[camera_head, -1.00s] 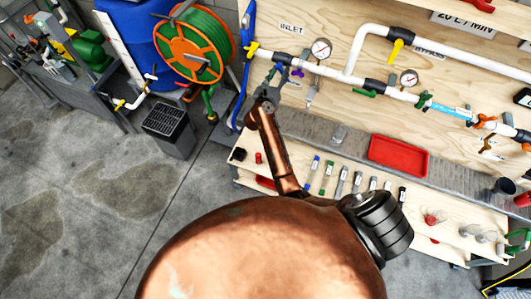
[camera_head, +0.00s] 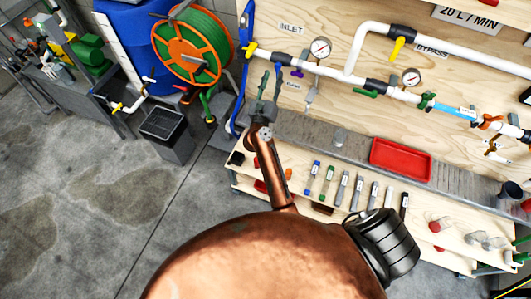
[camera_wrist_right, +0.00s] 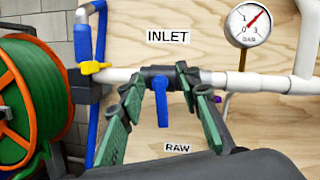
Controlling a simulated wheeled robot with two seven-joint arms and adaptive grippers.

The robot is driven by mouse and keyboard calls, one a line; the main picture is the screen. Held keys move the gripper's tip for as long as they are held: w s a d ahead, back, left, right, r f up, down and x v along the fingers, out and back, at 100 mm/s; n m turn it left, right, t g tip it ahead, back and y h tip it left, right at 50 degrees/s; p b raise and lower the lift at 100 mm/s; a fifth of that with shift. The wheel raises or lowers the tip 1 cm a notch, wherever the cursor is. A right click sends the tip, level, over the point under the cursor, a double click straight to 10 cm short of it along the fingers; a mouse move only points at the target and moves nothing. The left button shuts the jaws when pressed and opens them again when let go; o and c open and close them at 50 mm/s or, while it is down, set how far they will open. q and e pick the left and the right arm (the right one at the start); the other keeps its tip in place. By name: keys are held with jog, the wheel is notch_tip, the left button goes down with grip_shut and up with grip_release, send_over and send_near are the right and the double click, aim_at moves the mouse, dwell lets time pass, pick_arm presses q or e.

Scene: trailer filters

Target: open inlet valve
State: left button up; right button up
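The inlet valve sits in the white pipe under the INLET label. In the right wrist view its black body and blue handle (camera_wrist_right: 160,100) are clear, and the handle hangs down, across the pipe. In the head view the valve (camera_head: 283,57) is small. My right gripper (camera_head: 271,80) is just below and left of it there. In the right wrist view the green fingers of my right gripper (camera_wrist_right: 159,78) are apart, one on each side of the blue handle. I cannot tell whether either finger touches it. My left gripper is not in view.
A yellow-handled valve (camera_wrist_right: 95,68) is close on the left. A purple handle (camera_head: 297,72) and a pressure gauge (camera_head: 320,48) are close on the right. A hose reel (camera_head: 194,56) stands at the left. A red tray (camera_head: 400,158) lies on the bench below.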

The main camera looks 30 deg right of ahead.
jog(key=s+a+n+t+y, duration=0.3)
jog(key=a+n+y, duration=0.2)
jog(key=n+y, duration=0.5)
jog(key=s+a+n+t+y, duration=0.3)
jog(key=a+n+y, duration=0.2)
jog(key=n, duration=0.8)
jog(key=s+a+f+n+g+y, duration=0.1)
jog(key=s+f+n+g, duration=0.3)
jog(key=s+f+n, duration=0.2)
jog(key=s+a+f+n+g+y, duration=0.2)
jog(key=s+f+n+g, duration=0.3)
jog(key=f, duration=0.6)
jog(key=shift+s+n, duration=0.9)
jog(key=shift+n, duration=0.2)
jog(key=shift+c, duration=0.3)
